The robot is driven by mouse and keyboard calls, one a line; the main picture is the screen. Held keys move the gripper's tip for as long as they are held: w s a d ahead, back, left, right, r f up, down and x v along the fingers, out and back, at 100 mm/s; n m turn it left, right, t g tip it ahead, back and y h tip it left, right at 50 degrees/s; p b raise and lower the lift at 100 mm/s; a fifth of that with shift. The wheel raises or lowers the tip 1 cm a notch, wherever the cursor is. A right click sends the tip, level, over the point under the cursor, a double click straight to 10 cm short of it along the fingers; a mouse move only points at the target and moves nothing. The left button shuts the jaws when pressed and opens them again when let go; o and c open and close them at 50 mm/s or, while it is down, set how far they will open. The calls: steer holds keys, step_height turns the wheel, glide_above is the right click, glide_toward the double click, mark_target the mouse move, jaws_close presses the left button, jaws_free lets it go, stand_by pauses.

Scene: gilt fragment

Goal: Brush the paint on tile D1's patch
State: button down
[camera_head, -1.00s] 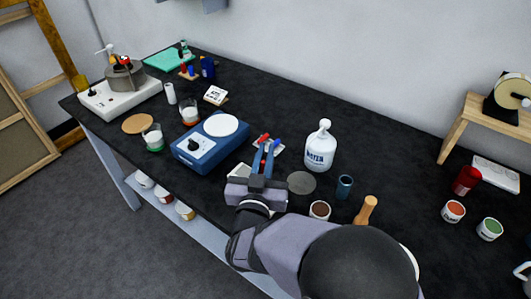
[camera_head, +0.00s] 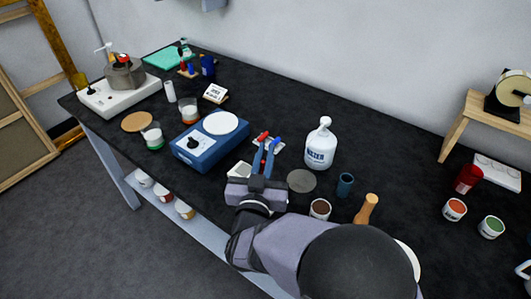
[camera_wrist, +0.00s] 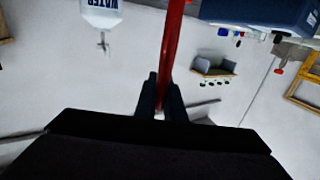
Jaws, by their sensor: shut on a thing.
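My gripper (camera_head: 263,160) reaches over the near middle of the black bench. In the wrist view, my gripper (camera_wrist: 160,98) is shut on a slim red handle (camera_wrist: 172,45), which runs up out of the picture. Its working end is not visible, so I cannot tell whether it is a brush. In the head view, red and blue pieces show at the fingertips, over a small pale item. A small white tile-like piece (camera_head: 239,170) lies just left of the fingers, partly hidden. I cannot read a D1 label or make out a paint patch.
A white water bottle (camera_head: 321,146) stands right of my gripper, with a grey disc (camera_head: 301,181), brown-filled cup (camera_head: 320,209) and blue cup (camera_head: 345,185) nearby. A blue hotplate-like device (camera_head: 198,155) stands left. The bench behind the bottle is clear.

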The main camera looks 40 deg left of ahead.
steer(key=shift+f+b, duration=0.4)
steer(key=shift+f, duration=0.15)
steer(key=shift+w, duration=0.1)
steer(key=w, duration=0.2)
steer(key=shift+w+r, duration=0.15)
steer(key=shift+w, duration=0.15)
steer(key=shift+s, duration=0.1)
steer(key=s, duration=0.2)
steer(key=shift+s, duration=0.3)
stand_by(0.3)
